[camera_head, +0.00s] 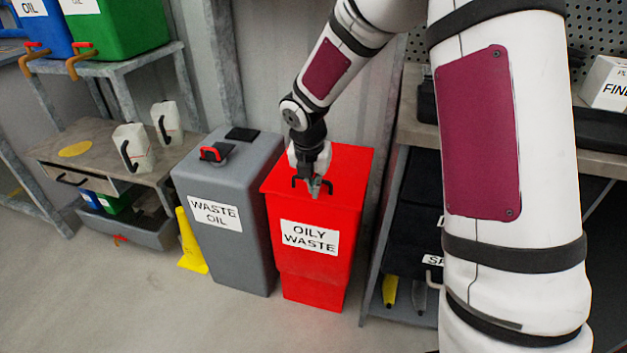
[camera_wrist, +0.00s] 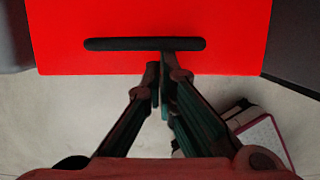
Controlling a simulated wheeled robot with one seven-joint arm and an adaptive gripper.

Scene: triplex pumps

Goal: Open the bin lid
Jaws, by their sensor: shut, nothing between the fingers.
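The red bin (camera_head: 318,262), labelled OILY WASTE, stands on the floor with its flat red lid (camera_head: 345,165) down. A black bar handle (camera_head: 297,181) is on the lid near its front edge. In the wrist view the handle (camera_wrist: 110,44) runs across the red lid (camera_wrist: 60,22). My gripper (camera_head: 316,190) is over the front of the lid at the handle. In the wrist view my gripper (camera_wrist: 160,68) has its fingertips together beside the middle of the handle, with nothing between them. I cannot tell whether they touch it.
A grey WASTE OIL bin (camera_head: 225,220) stands close to the left of the red bin. A yellow wedge (camera_head: 191,243) is on the floor beside it. A wooden bench (camera_head: 85,150) is at left and a shelf unit (camera_head: 392,190) close at right. The front floor is clear.

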